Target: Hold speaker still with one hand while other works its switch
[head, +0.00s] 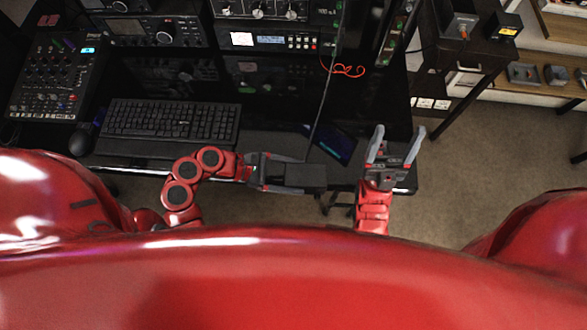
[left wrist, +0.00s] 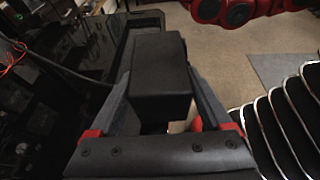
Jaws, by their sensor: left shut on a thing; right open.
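The speaker is a small black box (head: 308,178) at the black desk's front edge, right of centre in the head view. My left gripper (head: 290,174) is shut on it, coming from the left. In the left wrist view the speaker (left wrist: 160,75) sits between the two grey fingers. I cannot make out its switch in either view. My right gripper (head: 399,133) is open and empty, a short way right of the speaker, its fingers pointing away from me toward the desk's right front corner.
A black keyboard (head: 170,120), a mouse (head: 83,138) and a mixer (head: 57,80) are on the desk to the left. Radio units (head: 270,41) stand at the back. A thin cable (head: 325,100) runs down toward the speaker. An orange cable (head: 347,71) lies behind. Carpet (head: 480,150) is free at right.

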